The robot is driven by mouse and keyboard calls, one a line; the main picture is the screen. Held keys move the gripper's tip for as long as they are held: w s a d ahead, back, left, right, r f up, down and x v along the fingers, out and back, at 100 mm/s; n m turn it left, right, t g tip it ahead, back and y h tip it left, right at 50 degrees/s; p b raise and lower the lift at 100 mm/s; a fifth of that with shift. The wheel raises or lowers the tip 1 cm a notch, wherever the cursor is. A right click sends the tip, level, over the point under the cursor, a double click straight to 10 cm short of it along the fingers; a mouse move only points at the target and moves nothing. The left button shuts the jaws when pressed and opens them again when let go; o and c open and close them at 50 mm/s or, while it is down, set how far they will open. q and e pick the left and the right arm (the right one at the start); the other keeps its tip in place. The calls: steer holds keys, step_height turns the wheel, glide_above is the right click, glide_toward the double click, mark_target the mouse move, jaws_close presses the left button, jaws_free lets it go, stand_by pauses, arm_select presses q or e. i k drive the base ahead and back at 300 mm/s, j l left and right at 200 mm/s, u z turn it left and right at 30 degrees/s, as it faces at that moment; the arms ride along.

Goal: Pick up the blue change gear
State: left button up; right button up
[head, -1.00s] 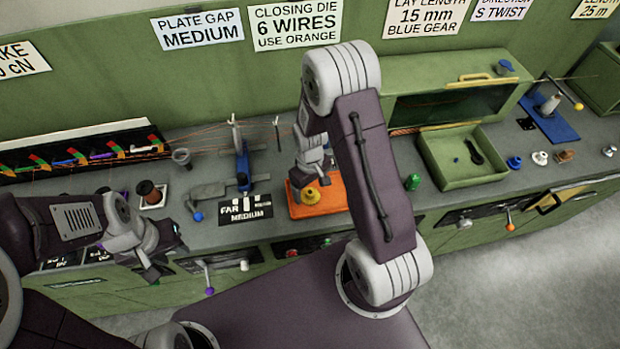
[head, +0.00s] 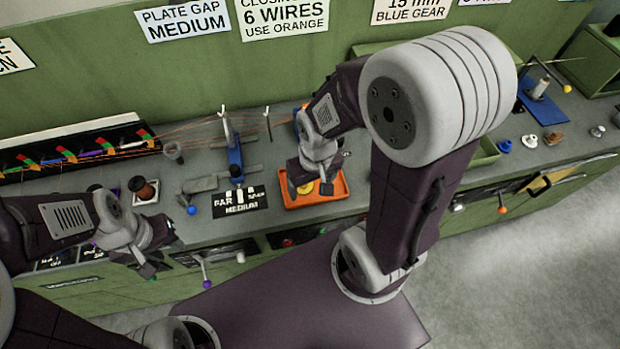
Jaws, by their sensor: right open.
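The blue change gear (head: 504,146) is a small blue piece on the grey bench at the right, beside a white one. My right gripper (head: 316,186) is open and points down over the orange tray (head: 316,199), far to the left of the blue gear. A yellow piece (head: 326,188) shows at its fingers; whether they touch it is hidden. My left gripper (head: 158,260) hangs in front of the bench at the left, away from the gear; its jaw opening is unclear.
A white piece (head: 530,141) and a brown piece (head: 553,137) sit right of the blue gear. My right arm hides much of the green box (head: 487,152) left of it. A blue stand with a spool (head: 540,105) is behind. A blue fixture (head: 235,160) stands left of the tray.

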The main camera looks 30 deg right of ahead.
mark_target(505, 146)
steer(key=z, duration=1.6)
